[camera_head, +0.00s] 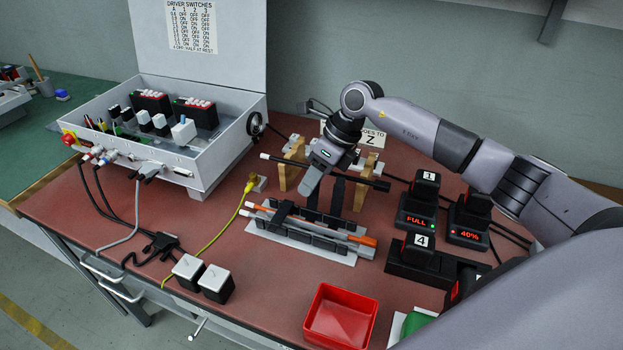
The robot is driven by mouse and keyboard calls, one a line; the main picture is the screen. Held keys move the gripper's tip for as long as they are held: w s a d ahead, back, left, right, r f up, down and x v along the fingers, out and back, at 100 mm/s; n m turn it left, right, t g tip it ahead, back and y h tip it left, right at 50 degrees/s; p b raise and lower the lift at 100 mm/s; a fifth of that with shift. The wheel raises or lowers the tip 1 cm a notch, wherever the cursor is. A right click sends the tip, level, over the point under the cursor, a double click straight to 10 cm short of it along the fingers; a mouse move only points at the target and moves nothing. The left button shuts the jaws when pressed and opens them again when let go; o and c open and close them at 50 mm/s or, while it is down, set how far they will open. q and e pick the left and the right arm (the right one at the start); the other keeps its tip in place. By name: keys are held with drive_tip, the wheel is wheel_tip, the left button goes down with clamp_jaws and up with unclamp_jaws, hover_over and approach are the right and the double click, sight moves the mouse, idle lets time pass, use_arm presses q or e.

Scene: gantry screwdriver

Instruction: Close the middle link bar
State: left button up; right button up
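My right gripper (306,186) comes in from the right and points down over the back middle of the bench. Its tip overlaps a dark rod (368,184) with a pale left end, carried by wooden posts (288,176). I cannot tell whether it touches the rod, or whether its fingers are apart. An open grey box (213,168) at the left holds several upright black and white parts (160,123). I cannot tell which part is the middle link bar or how it stands. My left gripper is out of view.
A rack with black blocks (325,243) and orange-handled tools lies in front of the posts. Numbered battery docks (416,221) stand at the right. A red tray (341,316) sits at the front. Cables and two white-topped blocks (187,268) lie at the left front.

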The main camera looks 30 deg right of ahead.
drive_tip(key=shift+f, duration=0.25)
clamp_jaws()
drive_tip(key=shift+r, duration=0.1)
idle(1.2)
